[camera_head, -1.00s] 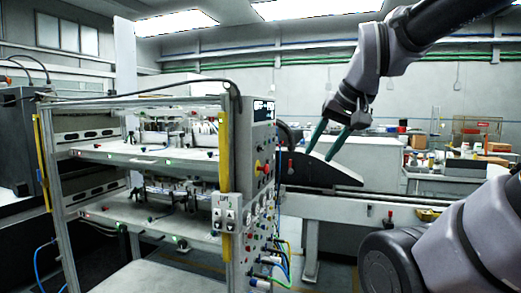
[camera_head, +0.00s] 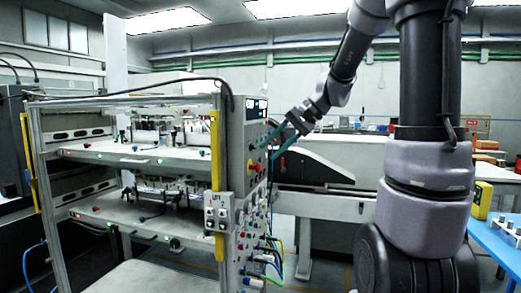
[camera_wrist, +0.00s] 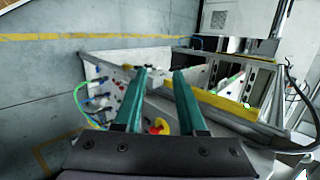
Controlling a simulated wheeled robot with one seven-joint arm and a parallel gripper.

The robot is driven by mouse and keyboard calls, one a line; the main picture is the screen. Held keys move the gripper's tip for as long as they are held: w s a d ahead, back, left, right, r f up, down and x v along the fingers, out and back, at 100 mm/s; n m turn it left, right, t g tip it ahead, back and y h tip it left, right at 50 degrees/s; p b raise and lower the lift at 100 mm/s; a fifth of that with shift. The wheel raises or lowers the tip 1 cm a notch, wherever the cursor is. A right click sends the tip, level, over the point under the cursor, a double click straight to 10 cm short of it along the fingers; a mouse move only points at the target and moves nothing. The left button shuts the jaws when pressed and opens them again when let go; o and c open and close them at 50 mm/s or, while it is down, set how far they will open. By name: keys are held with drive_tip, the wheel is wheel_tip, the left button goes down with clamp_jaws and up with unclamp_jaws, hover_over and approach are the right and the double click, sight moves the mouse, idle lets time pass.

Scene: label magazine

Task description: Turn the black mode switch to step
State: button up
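The machine's grey control panel (camera_head: 259,115) stands upright at the right end of the rack, with a red emergency button on yellow (camera_head: 254,165) and several small knobs and lights. I cannot single out the black mode switch for sure among the small controls. My gripper (camera_head: 271,145) is beside the upper panel, its two teal fingers apart and pointing toward it. In the wrist view my gripper (camera_wrist: 161,72) is open with nothing between the fingers. The emergency button (camera_wrist: 158,127) shows there between the finger bases.
A yellow post (camera_head: 215,175) and a small switch box (camera_head: 219,212) stand at the panel's left edge. Cables (camera_head: 272,255) hang from the lower panel. A conveyor (camera_head: 320,205) runs to the right. A blue table (camera_head: 498,240) is at far right.

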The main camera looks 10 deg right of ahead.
drive_tip(key=w+d+f+m+t+y, duration=0.2)
drive_tip(key=w+d+y, duration=0.2)
drive_tip(key=w, duration=0.7)
drive_tip(key=m+t+y, duration=0.3)
drive_tip(key=t, duration=0.1)
approach(255, 148)
drive_tip(key=x, duration=0.8)
drive_tip(key=shift+w+d, duration=0.2)
clamp_jaws()
